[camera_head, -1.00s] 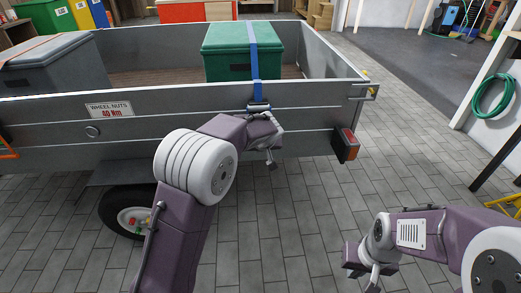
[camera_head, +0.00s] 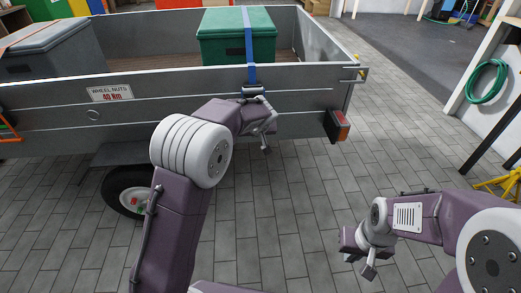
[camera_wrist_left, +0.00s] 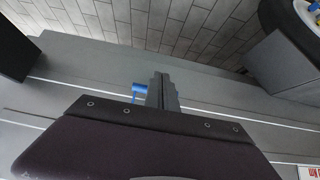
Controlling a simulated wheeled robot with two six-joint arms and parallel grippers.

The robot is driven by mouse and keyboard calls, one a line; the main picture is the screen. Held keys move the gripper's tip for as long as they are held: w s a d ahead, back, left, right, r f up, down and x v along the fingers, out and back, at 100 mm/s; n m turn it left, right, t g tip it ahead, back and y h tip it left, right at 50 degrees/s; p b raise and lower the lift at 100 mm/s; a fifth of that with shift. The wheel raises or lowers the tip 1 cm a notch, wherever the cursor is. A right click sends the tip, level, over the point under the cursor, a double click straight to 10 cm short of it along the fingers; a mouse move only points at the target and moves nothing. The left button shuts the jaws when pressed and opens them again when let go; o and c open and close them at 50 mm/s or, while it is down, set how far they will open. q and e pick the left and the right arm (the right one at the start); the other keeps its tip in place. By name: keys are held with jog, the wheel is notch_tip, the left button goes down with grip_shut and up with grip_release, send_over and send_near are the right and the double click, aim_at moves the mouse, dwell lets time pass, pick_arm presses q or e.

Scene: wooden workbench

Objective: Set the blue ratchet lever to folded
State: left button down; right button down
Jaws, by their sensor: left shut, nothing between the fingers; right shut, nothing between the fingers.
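The blue strap (camera_head: 251,60) runs over the green box and down the trailer's side wall to the ratchet (camera_head: 254,91) just below the top rail. The ratchet is small and partly covered by my left wrist, so I cannot tell its lever's position. In the left wrist view, a blue piece (camera_wrist_left: 140,90) shows right beside my left gripper (camera_wrist_left: 163,90), whose fingers are shut and empty. I cannot tell whether they touch it. My right gripper (camera_head: 368,270) is shut and empty, low over the paving, far from the ratchet.
The green box (camera_head: 220,50) and a grey box (camera_head: 50,55) stand in the grey trailer (camera_head: 180,85). A tail lamp (camera_head: 337,125) sits at its right corner, a wheel (camera_head: 127,190) below it. Paving (camera_head: 300,210) right of my left arm is open. A green hose (camera_head: 488,80) hangs at right.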

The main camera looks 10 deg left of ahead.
pick_arm(q)
jog(key=s+d+r, duration=0.3)
jog(key=s, duration=0.6)
jog(key=s+a+r+n+g+p, duration=0.25)
jog(key=s+a+r+p, duration=0.35)
jog(key=a+p, duration=0.3)
jog(key=s+d+f+m+g+h+p, duration=0.15)
jog(key=s+f, duration=0.25)
jog(key=s, duration=0.5)
jog(key=s+f+m+g+h+p, duration=0.1)
jog(key=s+f+m+g, duration=0.2)
jog(key=s, duration=0.6)
notch_tip(320, 180, up, 37)
jog(key=m+p, duration=0.1)
jog(key=p, duration=3.6)
jog(key=shift+w+d+t, duration=0.2)
jog(key=shift+t, duration=0.1)
jog(key=shift+r, duration=0.1)
